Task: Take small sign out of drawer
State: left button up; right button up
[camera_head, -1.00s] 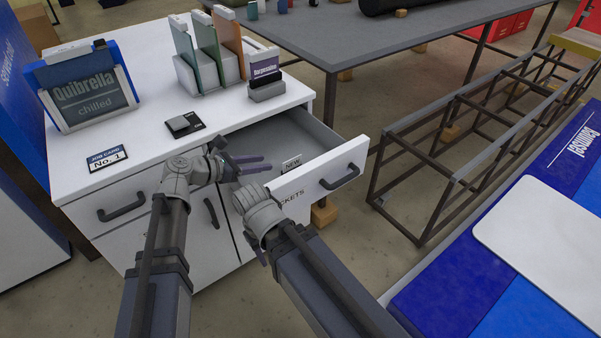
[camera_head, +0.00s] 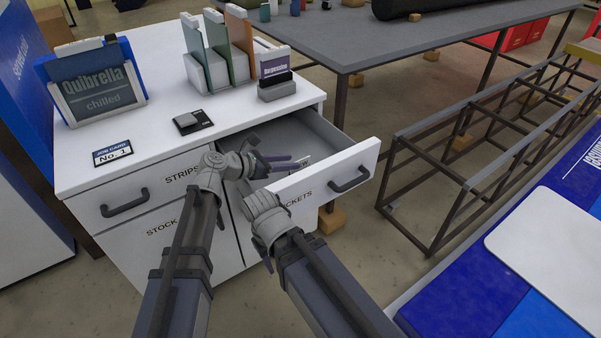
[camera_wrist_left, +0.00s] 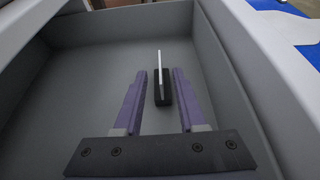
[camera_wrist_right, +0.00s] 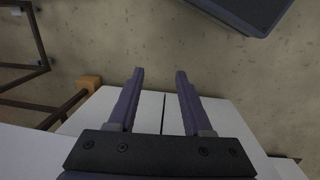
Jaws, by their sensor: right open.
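The small sign (camera_wrist_left: 159,64) stands upright in a dark base on the floor of the open drawer (camera_wrist_left: 62,92). In the left wrist view it appears edge-on, as a thin white panel. In the head view my left arm partly hides it inside the drawer (camera_head: 345,142). My left gripper (camera_head: 286,161) is open over the drawer. In the left wrist view its fingers (camera_wrist_left: 160,73) lie on either side of the sign, with gaps on both sides. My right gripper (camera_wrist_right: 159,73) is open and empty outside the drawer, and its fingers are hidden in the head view.
The white cabinet top (camera_head: 150,170) holds a Quibrella sign (camera_head: 93,85), upright panels in a rack (camera_head: 212,75), a small purple-and-white sign (camera_head: 276,75) and a job card (camera_head: 113,153). A grey table (camera_head: 440,40) stands behind. A metal frame (camera_head: 455,180) stands to the right.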

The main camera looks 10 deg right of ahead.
aim_at(302, 161)
pick_arm(q)
jog(key=b+x, duration=0.2)
jog(key=x, duration=0.3)
jog(key=shift+a+f, duration=0.1)
jog(key=shift+w+d+f, duration=0.1)
jog(key=shift+d, duration=0.4)
grip_shut()
